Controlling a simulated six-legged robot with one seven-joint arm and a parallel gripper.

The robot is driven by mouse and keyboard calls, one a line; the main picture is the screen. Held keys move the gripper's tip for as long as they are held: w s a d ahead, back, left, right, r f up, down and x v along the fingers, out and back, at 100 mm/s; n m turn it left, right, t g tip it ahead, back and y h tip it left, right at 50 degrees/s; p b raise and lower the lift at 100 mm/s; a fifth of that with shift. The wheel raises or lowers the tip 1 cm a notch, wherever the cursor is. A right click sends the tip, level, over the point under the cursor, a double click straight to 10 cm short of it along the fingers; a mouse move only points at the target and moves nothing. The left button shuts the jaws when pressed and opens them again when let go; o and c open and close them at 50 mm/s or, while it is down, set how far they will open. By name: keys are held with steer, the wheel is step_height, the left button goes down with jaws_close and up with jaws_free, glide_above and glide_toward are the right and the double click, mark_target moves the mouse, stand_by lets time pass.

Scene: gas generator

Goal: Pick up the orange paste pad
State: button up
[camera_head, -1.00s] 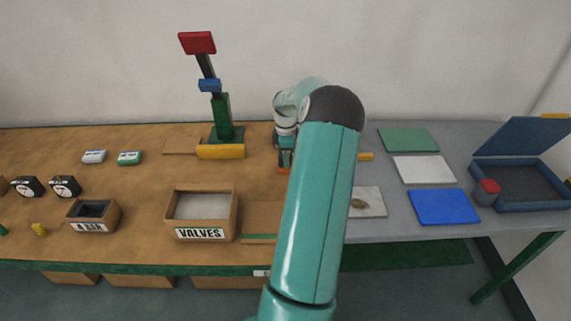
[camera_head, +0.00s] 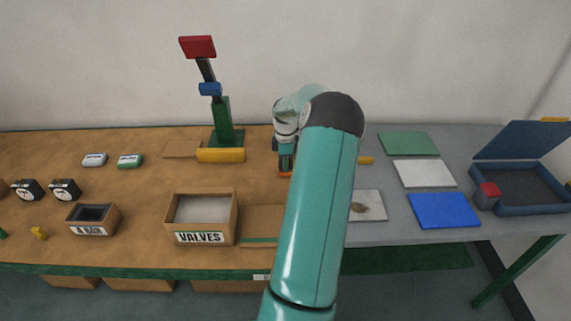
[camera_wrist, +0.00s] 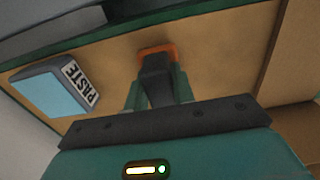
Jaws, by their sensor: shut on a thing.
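The orange paste pad (camera_wrist: 157,49) shows in the wrist view at the tips of my gripper (camera_wrist: 160,75). Only its orange edge is visible around the dark fingers, and my gripper is shut on it. In the head view my gripper (camera_head: 286,168) is low over the brown table, left of my teal forearm, with a bit of the orange pad (camera_head: 285,175) at its lower end. Whether the pad touches the table is hard to tell. A box labelled PASTE (camera_wrist: 58,88) with a light blue top is to the left in the wrist view.
A box labelled VALVES (camera_head: 201,238) stands front left of my gripper. Blue, white and green mats (camera_head: 443,210) and an open blue case (camera_head: 530,210) are at right. My forearm hides part of the table.

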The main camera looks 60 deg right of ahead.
steer(key=shift+r, duration=0.45)
steer(key=s+a+r, duration=0.3)
steer(key=a+r, duration=0.8)
steer(key=a, duration=0.2)
steer(key=shift+a+r, duration=0.35)
steer(key=o, duration=0.4)
steer(key=c, duration=0.3)
